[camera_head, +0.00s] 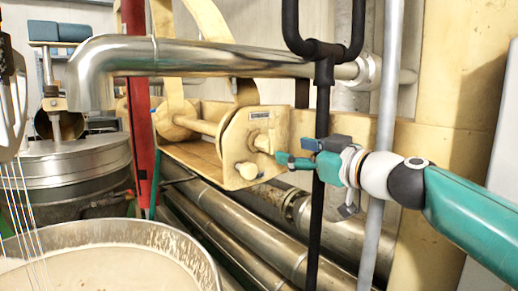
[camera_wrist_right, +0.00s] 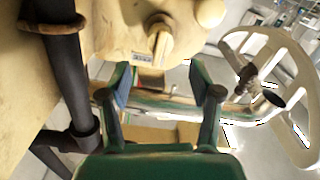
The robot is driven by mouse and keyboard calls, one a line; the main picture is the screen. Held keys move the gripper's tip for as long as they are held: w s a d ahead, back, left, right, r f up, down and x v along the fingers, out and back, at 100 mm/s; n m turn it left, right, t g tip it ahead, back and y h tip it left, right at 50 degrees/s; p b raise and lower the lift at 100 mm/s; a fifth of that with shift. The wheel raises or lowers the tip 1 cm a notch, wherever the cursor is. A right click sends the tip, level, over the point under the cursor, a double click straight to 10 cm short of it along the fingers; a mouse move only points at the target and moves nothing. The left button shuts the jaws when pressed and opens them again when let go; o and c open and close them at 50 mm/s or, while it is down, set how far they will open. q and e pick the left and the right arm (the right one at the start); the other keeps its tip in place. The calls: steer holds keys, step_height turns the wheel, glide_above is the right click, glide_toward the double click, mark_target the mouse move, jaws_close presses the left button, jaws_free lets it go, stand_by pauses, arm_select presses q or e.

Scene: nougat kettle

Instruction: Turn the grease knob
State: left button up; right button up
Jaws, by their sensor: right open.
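A cream-yellow knob (camera_head: 262,143), apparently the grease knob, sits on the end plate of the yellow housing (camera_head: 215,160) below a small label. In the right wrist view a cream bar-shaped knob (camera_wrist_right: 160,40) stands out from a round yellow face, above and beyond my fingertips. My right gripper (camera_head: 292,152) comes in from the right, just right of the end plate. Its two green fingers also show in the right wrist view (camera_wrist_right: 165,90), spread apart with nothing held. Whether a fingertip touches the knob cannot be told. My left gripper is not in view.
A black upright pole (camera_head: 318,190) and a grey pole (camera_head: 388,100) stand close around my right arm. Steel pipes (camera_head: 235,215) run below. An open kettle (camera_head: 200,262) and a lidded steel drum (camera_head: 75,165) are at left. A pale spoked wheel (camera_wrist_right: 290,65) is at right in the wrist view.

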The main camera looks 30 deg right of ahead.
mark_target(270, 146)
steer(key=w+p, duration=0.1)
steer(key=w, duration=0.6)
steer(key=w+a+p, duration=0.1)
steer(key=w, duration=0.2)
steer(key=shift+w+f+p, duration=0.1)
steer(key=shift+w+p, duration=0.25)
steer(key=shift+d, duration=0.1)
steer(key=c, duration=1.1)
steer(key=shift+f, duration=0.1)
steer(key=shift+c, duration=0.3)
